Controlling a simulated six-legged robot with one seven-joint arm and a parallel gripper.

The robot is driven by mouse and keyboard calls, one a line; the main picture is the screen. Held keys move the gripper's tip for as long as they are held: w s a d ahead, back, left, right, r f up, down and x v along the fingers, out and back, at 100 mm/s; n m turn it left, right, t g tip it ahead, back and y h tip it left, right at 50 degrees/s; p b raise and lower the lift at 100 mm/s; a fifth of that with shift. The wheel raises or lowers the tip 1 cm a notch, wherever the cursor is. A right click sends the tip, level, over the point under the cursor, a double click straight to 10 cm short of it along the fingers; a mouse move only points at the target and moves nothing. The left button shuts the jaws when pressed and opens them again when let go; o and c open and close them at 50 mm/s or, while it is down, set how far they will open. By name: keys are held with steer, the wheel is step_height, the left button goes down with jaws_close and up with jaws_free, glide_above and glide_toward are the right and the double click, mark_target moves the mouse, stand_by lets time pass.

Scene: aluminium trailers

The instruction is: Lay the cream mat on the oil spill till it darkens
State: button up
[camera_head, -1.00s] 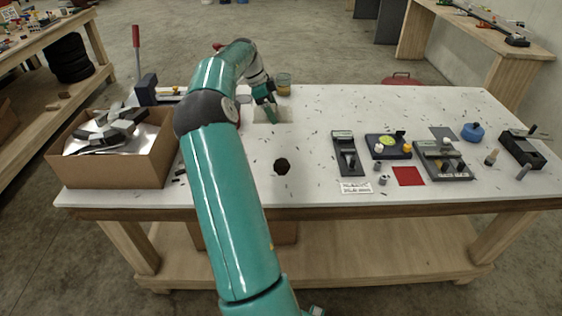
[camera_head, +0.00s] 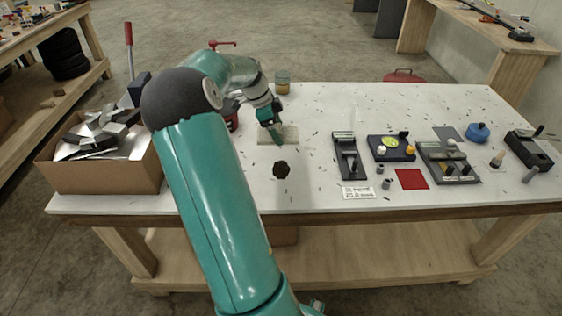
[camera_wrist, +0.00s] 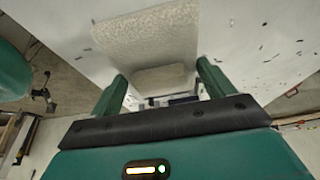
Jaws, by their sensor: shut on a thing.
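The cream mat (camera_head: 291,132) is a pale, speckled rectangle behind the oil spill, on or just above the white tabletop; I cannot tell which. In the wrist view the mat (camera_wrist: 145,38) spreads out beyond my fingers, with a raised pale block (camera_wrist: 160,78) between them. My gripper (camera_head: 277,138) is shut on the mat; its fingers also show in the wrist view (camera_wrist: 161,82). The oil spill (camera_head: 281,169) is a small dark, near-black patch on the tabletop, in front of the mat and apart from it.
A cardboard box (camera_head: 105,178) of metal offcuts stands at the left. A glass jar (camera_head: 283,83) stands behind my gripper. Dark fixtures (camera_head: 350,158), a red square (camera_head: 411,179) and a blue round container (camera_head: 476,132) are at the right. Small shavings dot the white table (camera_head: 330,105).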

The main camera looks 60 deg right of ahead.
glide_above(285, 170)
steer(key=w, duration=0.1)
steer(key=f, duration=0.6)
steer(key=shift+w+a+f, duration=0.15)
steer(key=shift+a, duration=0.1)
steer(key=shift+f, duration=1.5)
steer(key=shift+f, duration=0.2)
steer(key=o, duration=0.9)
steer(key=shift+r, duration=0.1)
steer(key=v, duration=1.2)
